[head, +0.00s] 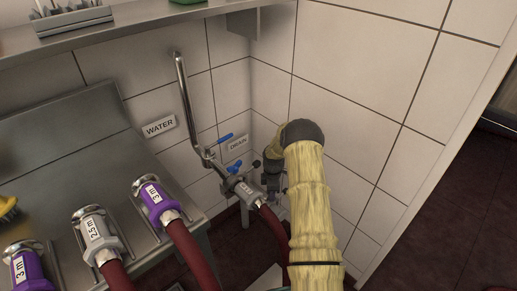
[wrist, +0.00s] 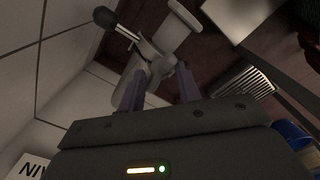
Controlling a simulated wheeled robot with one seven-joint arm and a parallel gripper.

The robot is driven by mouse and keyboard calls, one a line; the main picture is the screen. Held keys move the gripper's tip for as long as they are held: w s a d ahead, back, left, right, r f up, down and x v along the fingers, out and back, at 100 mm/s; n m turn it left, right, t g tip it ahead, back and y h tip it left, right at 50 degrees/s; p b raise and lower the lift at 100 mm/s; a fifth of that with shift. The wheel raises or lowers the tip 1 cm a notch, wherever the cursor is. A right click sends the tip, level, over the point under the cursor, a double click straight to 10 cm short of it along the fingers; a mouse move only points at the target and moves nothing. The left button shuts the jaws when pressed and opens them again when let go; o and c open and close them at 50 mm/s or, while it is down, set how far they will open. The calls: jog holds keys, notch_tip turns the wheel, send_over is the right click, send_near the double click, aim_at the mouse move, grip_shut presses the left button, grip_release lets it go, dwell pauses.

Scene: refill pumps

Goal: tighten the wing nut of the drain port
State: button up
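The drain port's grey fitting (wrist: 160,58) shows in the wrist view, just beyond my fingertips. A bright metal lever (wrist: 133,35) with a black ball knob (wrist: 105,17) juts from it toward the upper left. I cannot clearly make out the wing nut's shape. My gripper (wrist: 160,82) has its two fingers apart, one on each side of the fitting's near end. Whether they touch it is unclear.
A grey coupling (head: 246,190) with a red hose sits beside my gripper, below a metal pipe (head: 186,100) and blue levers (head: 236,168). Purple and grey couplings (head: 155,198) line the steel counter (head: 70,150). A floor grate (wrist: 245,90) and blue container (wrist: 292,135) show in the wrist view.

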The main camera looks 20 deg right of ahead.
jog(key=n+b, duration=0.1)
jog(key=n, duration=0.2)
jog(key=n+b, duration=0.2)
jog(key=n, duration=0.1)
jog(key=shift+w+f+b, duration=0.1)
jog(key=shift+f+b, duration=0.1)
jog(key=shift+b, duration=0.1)
jog(key=shift+a+n+b, duration=0.15)
jog(key=shift+n+b, duration=0.55)
jog(key=shift+n, duration=0.3)
notch_tip(320, 180, up, 18)
jog(key=p, duration=0.6)
jog(key=s+a+r+m+p, duration=0.2)
jog(key=a+r+m+p, duration=0.1)
jog(key=r, duration=0.3)
jog(key=s+a+r+m+p, duration=0.2)
jog(key=s+a+r+p, duration=0.1)
jog(key=r, duration=0.4)
jog(key=shift+s+a+r+m+t+p, duration=0.2)
jog(key=shift+a+m+t+p, duration=0.15)
jog(key=shift+a+p, duration=0.55)
